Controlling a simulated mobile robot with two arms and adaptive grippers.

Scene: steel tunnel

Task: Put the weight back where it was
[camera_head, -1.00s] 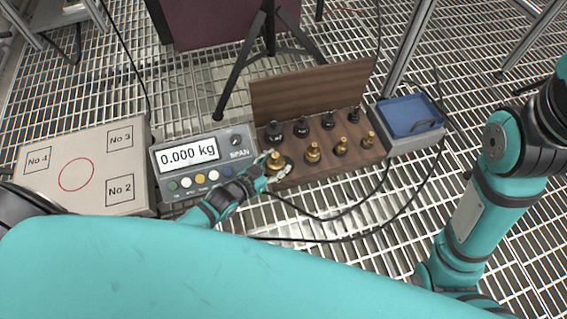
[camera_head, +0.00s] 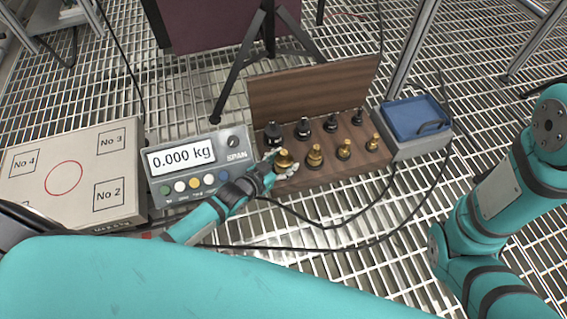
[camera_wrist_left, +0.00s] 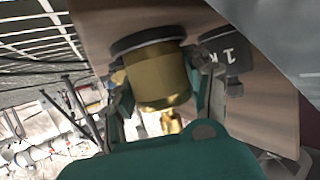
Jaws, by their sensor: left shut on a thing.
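The weight is a brass one (camera_head: 284,160) at the front left corner of the wooden weight box (camera_head: 318,185). My left gripper (camera_head: 279,167) is shut on it. In the left wrist view the brass weight (camera_wrist_left: 156,76) sits between the two fingers, with a dark ring at its base against the wood. I cannot tell whether it is fully seated. Several other brass weights (camera_head: 315,155) stand in the front row, and several black weights (camera_head: 303,127) stand in the row behind. My right gripper is not in view; only my right arm shows at the right.
A scale display (camera_head: 190,168) reading 0.000 kg stands left of the box. The weighing platform (camera_head: 50,195), with a red circle and numbered squares, is bare. A blue tray (camera_head: 408,115) on a grey box is at the right. Black cables cross the grating in front.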

